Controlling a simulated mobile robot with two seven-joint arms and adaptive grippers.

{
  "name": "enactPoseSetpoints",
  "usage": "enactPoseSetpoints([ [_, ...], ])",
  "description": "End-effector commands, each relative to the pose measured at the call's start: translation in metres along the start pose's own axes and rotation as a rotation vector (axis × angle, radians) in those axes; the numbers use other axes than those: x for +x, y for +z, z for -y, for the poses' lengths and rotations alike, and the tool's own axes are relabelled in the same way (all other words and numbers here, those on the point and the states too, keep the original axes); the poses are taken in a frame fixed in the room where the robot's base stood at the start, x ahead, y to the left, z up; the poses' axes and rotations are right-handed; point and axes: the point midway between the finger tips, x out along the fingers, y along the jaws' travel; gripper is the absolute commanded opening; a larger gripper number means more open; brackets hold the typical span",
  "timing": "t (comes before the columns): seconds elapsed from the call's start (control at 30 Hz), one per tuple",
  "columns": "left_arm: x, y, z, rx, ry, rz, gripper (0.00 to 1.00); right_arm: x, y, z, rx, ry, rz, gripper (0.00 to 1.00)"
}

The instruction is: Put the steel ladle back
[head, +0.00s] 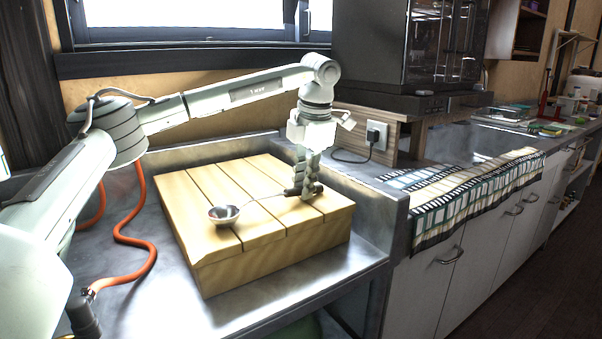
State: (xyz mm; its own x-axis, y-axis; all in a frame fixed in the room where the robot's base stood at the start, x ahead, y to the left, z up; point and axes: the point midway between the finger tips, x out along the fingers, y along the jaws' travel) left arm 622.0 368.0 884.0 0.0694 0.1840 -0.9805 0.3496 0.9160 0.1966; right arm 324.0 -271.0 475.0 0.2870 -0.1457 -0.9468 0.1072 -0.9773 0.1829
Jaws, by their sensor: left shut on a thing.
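The steel ladle (224,214) has a round shiny bowl and a thin handle. Its bowl is at or just above the top of a slatted wooden box (215,193), and I cannot tell whether it touches. The handle runs right from the bowl to my left gripper (303,190). My left gripper points down over the right part of the box and is shut on the handle. The fingers hide the handle's end. My right gripper is not in view.
The box stands on a metal table with a raised back and right rim (372,186). Orange hoses (135,240) lie at left. A wall socket with a plug (376,135) is behind. A counter with a striped cloth (460,190) and a dark oven (440,45) are at right.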

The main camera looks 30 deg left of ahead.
Motion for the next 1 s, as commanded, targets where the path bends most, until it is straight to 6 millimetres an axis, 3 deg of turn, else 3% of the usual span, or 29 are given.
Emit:
enactPoseSetpoints([
  [0.17, 0.001, 0.0, 0.0, -0.001, -0.001, 0.001, 0.0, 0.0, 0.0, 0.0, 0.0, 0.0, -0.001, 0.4],
  [0.2, 0.001, 0.0, 0.0, -0.001, -0.001, 0.001, 0.22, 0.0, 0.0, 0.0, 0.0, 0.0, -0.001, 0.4],
  [0.33, 0.001, 0.0, 0.0, -0.001, -0.001, 0.001, 0.37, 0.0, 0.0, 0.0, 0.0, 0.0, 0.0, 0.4],
  [0.7, 0.003, 0.0, 0.0, -0.001, 0.0, 0.001, 0.37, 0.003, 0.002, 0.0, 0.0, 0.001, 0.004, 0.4],
  [0.8, 0.007, 0.0, 0.001, -0.002, 0.001, 0.002, 0.37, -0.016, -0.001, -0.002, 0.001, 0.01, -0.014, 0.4],
  [1.0, -0.036, -0.004, 0.0, -0.001, -0.001, 0.005, 0.37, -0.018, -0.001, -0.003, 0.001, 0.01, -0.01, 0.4],
])
